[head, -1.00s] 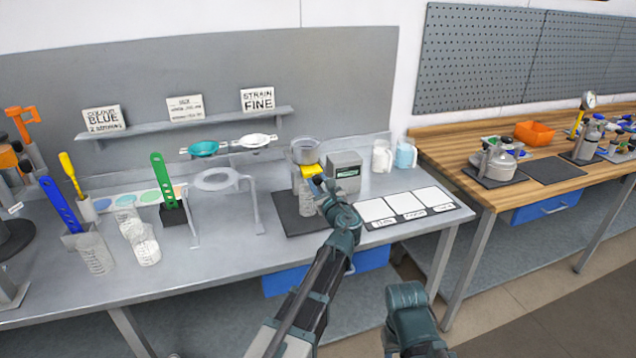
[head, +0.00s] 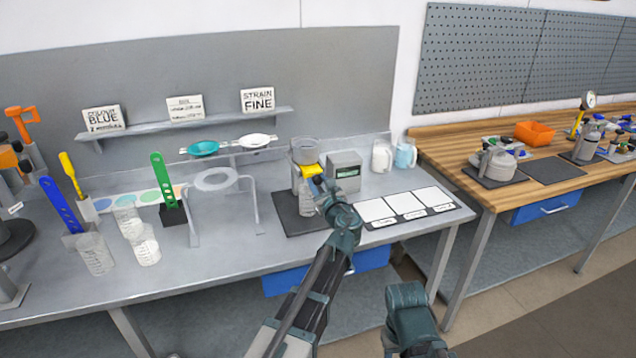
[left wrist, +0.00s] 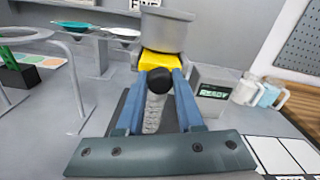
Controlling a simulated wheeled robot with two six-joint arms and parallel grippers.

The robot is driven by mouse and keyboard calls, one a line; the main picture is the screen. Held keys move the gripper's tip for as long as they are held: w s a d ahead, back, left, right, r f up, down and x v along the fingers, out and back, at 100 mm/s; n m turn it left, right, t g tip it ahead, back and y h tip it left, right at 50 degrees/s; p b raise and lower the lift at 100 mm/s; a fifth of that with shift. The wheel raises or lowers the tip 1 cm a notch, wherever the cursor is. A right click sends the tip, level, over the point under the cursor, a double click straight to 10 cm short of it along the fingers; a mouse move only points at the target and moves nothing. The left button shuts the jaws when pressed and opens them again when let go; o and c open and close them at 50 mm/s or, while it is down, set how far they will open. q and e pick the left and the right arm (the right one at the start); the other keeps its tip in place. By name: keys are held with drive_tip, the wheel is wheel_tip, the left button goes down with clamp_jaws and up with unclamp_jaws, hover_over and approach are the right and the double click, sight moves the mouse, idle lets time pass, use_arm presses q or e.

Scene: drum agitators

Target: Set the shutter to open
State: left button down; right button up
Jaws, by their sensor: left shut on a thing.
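The shutter shows as a yellow piece (head: 308,170) below a grey hopper cup (head: 304,152) on a stand over a dark mat (head: 300,217). In the left wrist view the yellow shutter (left wrist: 160,65) sits directly under the hopper (left wrist: 166,28). My left gripper (head: 318,182) reaches it from the front; its blue fingers (left wrist: 159,82) are shut on a dark round knob (left wrist: 159,80) in front of the yellow piece. A clear ribbed container (left wrist: 153,112) stands below. My right arm shows at the bottom of the head view, but its fingers are not visible.
A grey box with a lit display (head: 344,172) stands right of the hopper. White cards (head: 405,203) lie at the front right. A ring stand (head: 216,180) and beakers (head: 145,245) are to the left. Two jugs (head: 404,154) stand behind.

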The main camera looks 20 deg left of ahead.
use_arm(q)
drive_tip(key=v, duration=0.4)
drive_tip(key=shift+s+d, duration=0.1)
drive_tip(key=shift+s, duration=0.15)
drive_tip(key=shift+w+f, duration=0.1)
drive_tip(key=c, duration=0.5)
unclamp_jaws()
drive_tip(key=shift+c, duration=0.2)
drive_tip(key=shift+d, duration=0.1)
drive_tip(key=v, duration=0.7)
drive_tip(key=shift+s, duration=0.25)
drive_tip(key=shift+d, duration=0.1)
